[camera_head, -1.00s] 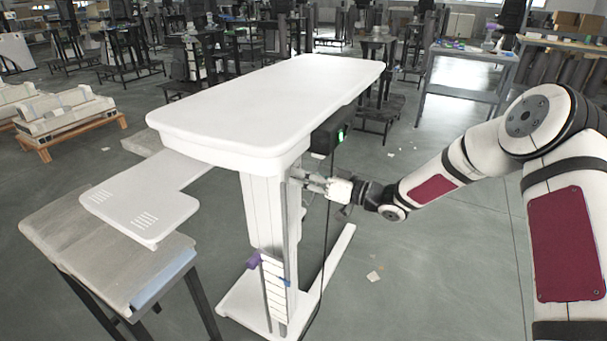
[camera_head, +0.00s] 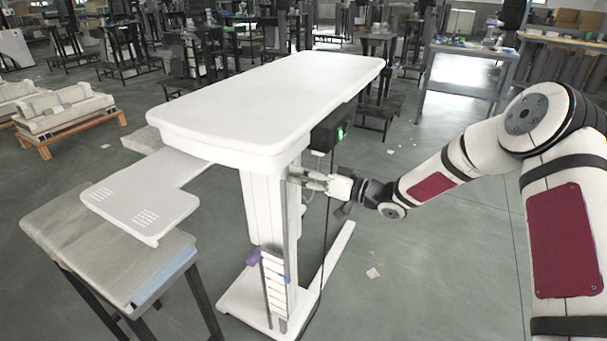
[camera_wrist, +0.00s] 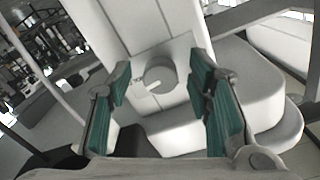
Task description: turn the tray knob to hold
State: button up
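The tray knob (camera_wrist: 158,76) is a round grey knob with a small white pointer mark, set on a pale plate on the lift column. In the wrist view the pointer lies toward the knob's lower left. My gripper (camera_wrist: 160,88) is open, with one teal-padded finger on each side of the knob and a visible gap on both sides. In the head view my gripper (camera_head: 306,180) is at the right side of the white column (camera_head: 264,215), below the tabletop. The knob cannot be made out there. The white side tray (camera_head: 120,212) sticks out to the left.
The white tabletop (camera_head: 265,100) overhangs the column. A black box with a green light (camera_head: 332,132) hangs under its right edge, close above my gripper, and a dark cable runs down. A grey bench (camera_head: 70,240) stands under the tray. Floor to the right is mostly clear.

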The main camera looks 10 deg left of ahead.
jog(key=v, duration=1.2)
jog(key=shift+w+r, duration=0.1)
